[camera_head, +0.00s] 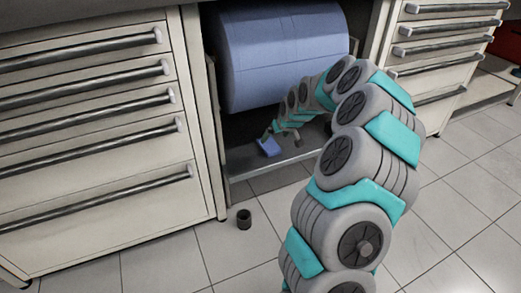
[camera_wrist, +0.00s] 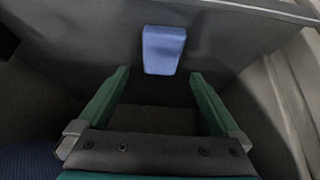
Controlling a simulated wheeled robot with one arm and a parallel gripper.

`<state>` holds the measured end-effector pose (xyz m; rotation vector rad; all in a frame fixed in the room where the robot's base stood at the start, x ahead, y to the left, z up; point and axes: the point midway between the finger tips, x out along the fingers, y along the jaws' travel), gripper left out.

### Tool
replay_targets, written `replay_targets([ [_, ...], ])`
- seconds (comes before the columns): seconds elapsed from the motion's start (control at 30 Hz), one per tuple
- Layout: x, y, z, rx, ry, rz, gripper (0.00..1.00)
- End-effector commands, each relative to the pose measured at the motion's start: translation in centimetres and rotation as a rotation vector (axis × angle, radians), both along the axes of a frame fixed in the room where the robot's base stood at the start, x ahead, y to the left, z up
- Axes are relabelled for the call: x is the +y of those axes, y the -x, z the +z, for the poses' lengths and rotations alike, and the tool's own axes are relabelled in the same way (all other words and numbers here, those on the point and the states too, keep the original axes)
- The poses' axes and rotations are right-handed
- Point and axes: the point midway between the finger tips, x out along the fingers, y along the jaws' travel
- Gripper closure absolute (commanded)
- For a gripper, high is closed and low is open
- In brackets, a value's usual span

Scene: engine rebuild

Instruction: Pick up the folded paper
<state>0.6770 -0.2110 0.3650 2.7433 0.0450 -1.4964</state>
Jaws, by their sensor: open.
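The folded paper (camera_head: 269,147) is a small blue, flat piece on the low metal shelf under the big blue paper roll. In the wrist view the folded paper (camera_wrist: 163,50) lies on the dark shelf surface, ahead of the fingertips and roughly centred between them. My gripper (camera_wrist: 157,74) has its two green fingers spread wide with nothing between them. In the head view my gripper (camera_head: 268,136) is at the shelf, right by the paper; whether it touches the paper cannot be told there.
The large blue roll (camera_head: 285,50) hangs close above my arm. Drawer cabinets stand at the left (camera_head: 90,130) and right (camera_head: 445,45) of the shelf bay. The shelf's front rim (camera_head: 270,162) is low. A small dark cylinder (camera_head: 244,219) stands on the tiled floor, which is otherwise mostly clear.

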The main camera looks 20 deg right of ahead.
Motion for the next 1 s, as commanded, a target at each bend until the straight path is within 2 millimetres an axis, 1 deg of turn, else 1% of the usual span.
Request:
replay_targets([
  [0.1, 0.2, -0.6, -1.2, 0.004, -0.001, 0.002, 0.0],
  [0.27, 0.3, -1.4, -2.4, 0.003, 0.0, 0.003, 0.0],
  [0.5, 0.5, -3.3, -5.3, 0.003, -0.001, 0.001, 0.0],
  [0.6, 0.6, -3.8, -6.0, 0.003, -0.002, 0.002, 0.0],
  [0.87, 0.5, -3.9, -6.1, 0.001, 0.0, 0.001, 0.0],
  [0.9, 0.5, -3.9, -6.1, 0.002, -0.001, 0.002, 0.01],
  [1.0, 0.5, -3.9, -6.1, 0.001, -0.001, 0.001, 0.12],
])
